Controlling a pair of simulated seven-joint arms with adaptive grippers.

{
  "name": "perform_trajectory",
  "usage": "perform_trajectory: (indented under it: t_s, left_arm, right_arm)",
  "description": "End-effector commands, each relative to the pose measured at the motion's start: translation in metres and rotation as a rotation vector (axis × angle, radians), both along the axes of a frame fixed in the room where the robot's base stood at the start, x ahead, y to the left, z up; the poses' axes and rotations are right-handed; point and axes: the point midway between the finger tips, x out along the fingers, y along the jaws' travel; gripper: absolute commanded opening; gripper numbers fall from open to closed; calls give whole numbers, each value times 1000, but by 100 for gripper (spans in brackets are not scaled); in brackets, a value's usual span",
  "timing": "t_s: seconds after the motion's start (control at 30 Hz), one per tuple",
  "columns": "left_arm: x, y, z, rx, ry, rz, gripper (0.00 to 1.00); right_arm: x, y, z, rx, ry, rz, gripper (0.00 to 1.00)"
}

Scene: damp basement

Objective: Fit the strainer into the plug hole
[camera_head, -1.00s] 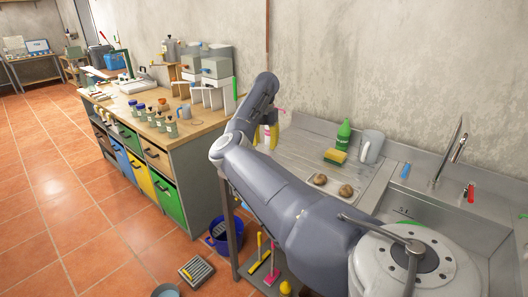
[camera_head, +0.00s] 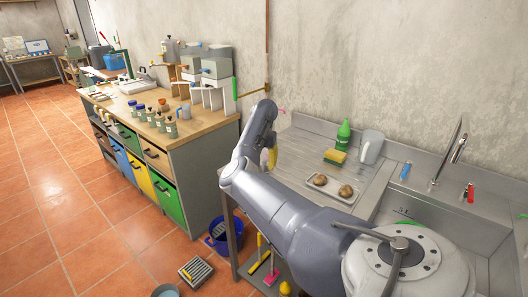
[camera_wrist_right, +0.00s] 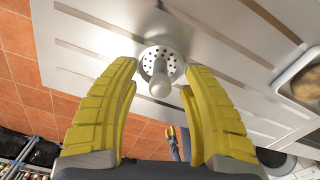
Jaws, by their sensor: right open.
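The strainer (camera_wrist_right: 160,67) is a pale round disc with small holes and an upright knob. In the right wrist view it lies on the ridged metal drainboard (camera_wrist_right: 215,80). My right gripper (camera_wrist_right: 162,75) is open, its yellow fingers on either side of the knob with gaps visible. In the head view the gripper (camera_head: 273,157) is low over the drainboard's left end, partly behind my arm, which hides the strainer. The sink basin (camera_head: 430,205) is at the right; its plug hole is hidden. My left gripper cannot be made out.
A tray with two brown lumps (camera_head: 321,196) lies on the drainboard. Behind it stand a green bottle (camera_head: 343,134), a yellow sponge (camera_head: 335,156) and a grey jug (camera_head: 370,147). The tap (camera_head: 455,150) rises behind the basin. A workbench (camera_head: 205,127) stands at the left.

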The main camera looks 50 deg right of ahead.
Motion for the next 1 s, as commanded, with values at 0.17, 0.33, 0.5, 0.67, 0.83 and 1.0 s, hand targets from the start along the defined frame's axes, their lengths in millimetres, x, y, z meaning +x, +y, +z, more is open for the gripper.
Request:
perform_trajectory:
  t_s: [0.17,0.33,0.5,0.67,0.83,1.0]
  left_arm:
    - [0,0,0,0,0,0,44]
    - [0,0,0,0,0,0,44]
    - [0,0,0,0,0,0,44]
    - [0,0,0,0,0,0,44]
    - [0,0,0,0,1,0,44]
    - [0,0,0,0,1,0,44]
  right_arm:
    - [0,0,-4,-1,1,-1,46]
    - [0,0,-4,-1,1,-1,48]
    - [0,0,-4,0,1,-1,29]
    - [0,0,-4,0,1,-1,10]
    - [0,0,-4,0,1,-1,0]
    - [0,0,-4,0,0,-1,0]
